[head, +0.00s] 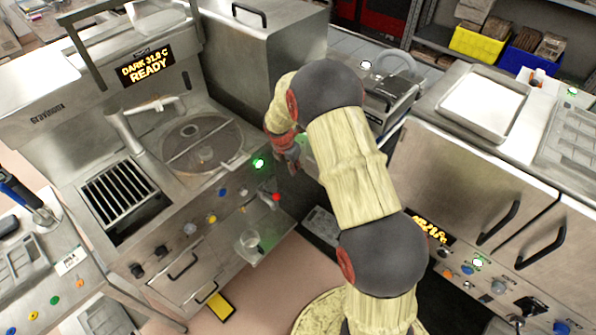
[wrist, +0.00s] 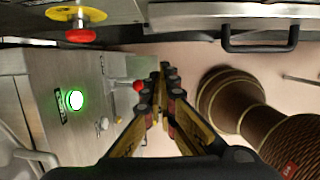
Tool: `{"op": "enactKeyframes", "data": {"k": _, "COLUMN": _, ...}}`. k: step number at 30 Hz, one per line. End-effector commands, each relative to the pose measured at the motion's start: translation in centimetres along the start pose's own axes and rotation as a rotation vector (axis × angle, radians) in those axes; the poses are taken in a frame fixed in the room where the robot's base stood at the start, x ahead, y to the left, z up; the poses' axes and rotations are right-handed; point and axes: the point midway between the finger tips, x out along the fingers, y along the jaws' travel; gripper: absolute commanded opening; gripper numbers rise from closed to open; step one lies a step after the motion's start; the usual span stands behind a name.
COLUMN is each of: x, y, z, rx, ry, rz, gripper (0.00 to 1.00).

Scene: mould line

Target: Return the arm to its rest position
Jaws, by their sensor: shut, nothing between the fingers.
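My gripper shows in the wrist view (wrist: 164,78), with its two dark and yellow fingers closed together and nothing between them. In the head view my arm rises from the bottom, bends at the middle and reaches down beside the front right corner of the left machine (head: 225,185). In the wrist view a red-knobbed lever (wrist: 138,86) lies just left of the fingertips; I cannot tell the exact gap.
The machine's green lit button (head: 259,163) and red knob (head: 276,197) are near my wrist. Right stands a steel cabinet (head: 465,180) with black handles, bearing a tray (head: 484,105). Pinkish floor (head: 270,290) is open in front.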

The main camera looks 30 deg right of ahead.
Motion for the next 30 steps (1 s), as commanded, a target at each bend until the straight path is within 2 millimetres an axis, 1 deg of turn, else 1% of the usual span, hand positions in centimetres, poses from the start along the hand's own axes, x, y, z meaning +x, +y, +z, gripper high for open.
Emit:
{"op": "enactKeyframes", "data": {"k": 1, "x": -1.2, "y": 0.1, "z": 0.1, "rx": -0.001, "ry": -0.002, "rz": 0.003, "gripper": 0.00}}
{"op": "enactKeyframes", "data": {"k": 3, "x": -2.4, "y": 0.1, "z": 0.1, "rx": -0.002, "ry": -0.002, "rz": 0.003, "gripper": 0.00}}
{"op": "enactKeyframes", "data": {"k": 6, "x": -3.5, "y": 0.1, "z": 0.0, "rx": -0.002, "ry": -0.001, "rz": 0.001, "gripper": 0.00}}
{"op": "enactKeyframes", "data": {"k": 9, "x": -4.3, "y": 0.1, "z": 0.0, "rx": -0.001, "ry": -0.001, "rz": 0.001, "gripper": 0.00}}
{"op": "enactKeyframes", "data": {"k": 17, "x": -4.7, "y": 0.0, "z": 0.0, "rx": 0.003, "ry": 0.000, "rz": 0.001, "gripper": 0.00}}
{"op": "enactKeyframes", "data": {"k": 20, "x": -4.7, "y": 0.0, "z": 0.0, "rx": 0.054, "ry": 0.000, "rz": -0.001, "gripper": 0.00}}
{"op": "enactKeyframes", "data": {"k": 23, "x": -4.7, "y": -0.3, "z": -0.1, "rx": 0.192, "ry": 0.004, "rz": -0.013, "gripper": 0.00}}
{"op": "enactKeyframes", "data": {"k": 24, "x": -4.5, "y": -0.8, "z": -0.5, "rx": 0.272, "ry": 0.011, "rz": -0.026, "gripper": 0.00}}
{"op": "enactKeyframes", "data": {"k": 26, "x": -3.9, "y": -2.4, "z": -1.7, "rx": 0.409, "ry": 0.026, "rz": -0.066, "gripper": 0.00}}
{"op": "enactKeyframes", "data": {"k": 27, "x": -3.7, "y": -3.5, "z": -2.6, "rx": 0.508, "ry": 0.036, "rz": -0.096, "gripper": 0.00}}
{"op": "enactKeyframes", "data": {"k": 29, "x": -4.4, "y": -5.2, "z": -3.6, "rx": 0.660, "ry": 0.043, "rz": -0.130, "gripper": 0.00}}
{"op": "enactKeyframes", "data": {"k": 30, "x": -5.3, "y": -6.1, "z": -4.1, "rx": 0.763, "ry": 0.045, "rz": -0.146, "gripper": 0.00}}
